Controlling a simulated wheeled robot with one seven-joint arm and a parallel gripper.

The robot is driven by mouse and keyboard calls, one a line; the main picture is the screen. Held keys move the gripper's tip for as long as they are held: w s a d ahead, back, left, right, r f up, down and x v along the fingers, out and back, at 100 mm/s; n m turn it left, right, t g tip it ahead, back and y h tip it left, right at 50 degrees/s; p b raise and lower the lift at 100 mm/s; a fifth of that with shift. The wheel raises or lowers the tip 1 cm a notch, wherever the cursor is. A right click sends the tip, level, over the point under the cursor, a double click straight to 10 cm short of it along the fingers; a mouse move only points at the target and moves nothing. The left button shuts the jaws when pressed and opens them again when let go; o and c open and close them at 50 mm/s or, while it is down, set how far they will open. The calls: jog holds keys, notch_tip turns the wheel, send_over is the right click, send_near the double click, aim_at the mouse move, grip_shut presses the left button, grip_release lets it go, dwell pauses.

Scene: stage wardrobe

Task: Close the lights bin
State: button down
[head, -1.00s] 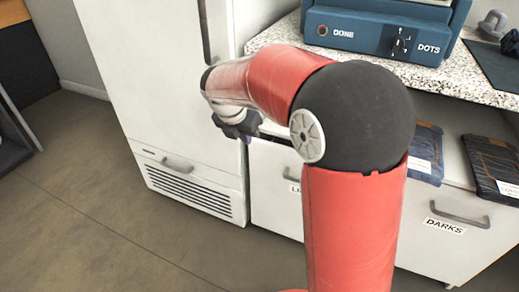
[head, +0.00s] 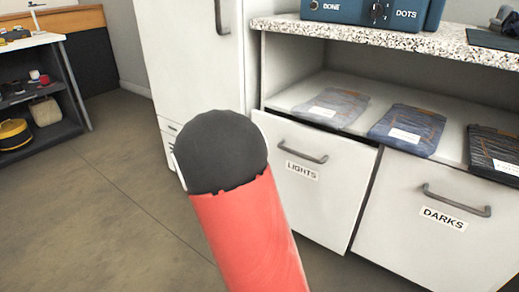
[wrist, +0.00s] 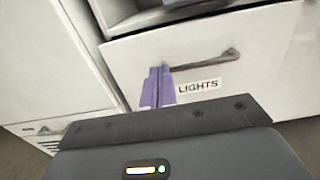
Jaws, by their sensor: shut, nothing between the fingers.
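The lights bin (head: 318,185) is a white front with a grey bar handle (head: 303,152) and a LIGHTS label, under the shelf in the head view. A narrow dark gap shows along its right edge; how far it stands out is hard to tell. In the wrist view the bin front (wrist: 255,60) fills the upper right, with its handle (wrist: 215,60) and label. My gripper (wrist: 158,72) has its purple fingers together, empty, in front of the bin at the handle's left end. Whether they touch is unclear. My arm hides the gripper in the head view.
The darks bin (head: 430,225) stands just right of the lights bin. Folded jeans (head: 405,130) lie on the shelf above. A white cabinet (head: 185,65) stands left of the bins. The floor (head: 90,190) at left is clear, with a dark shelf unit (head: 45,95) beyond.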

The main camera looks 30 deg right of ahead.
aim_at(285, 127)
jog(key=b+x, duration=0.1)
jog(key=x, duration=1.2)
jog(key=shift+d, duration=0.15)
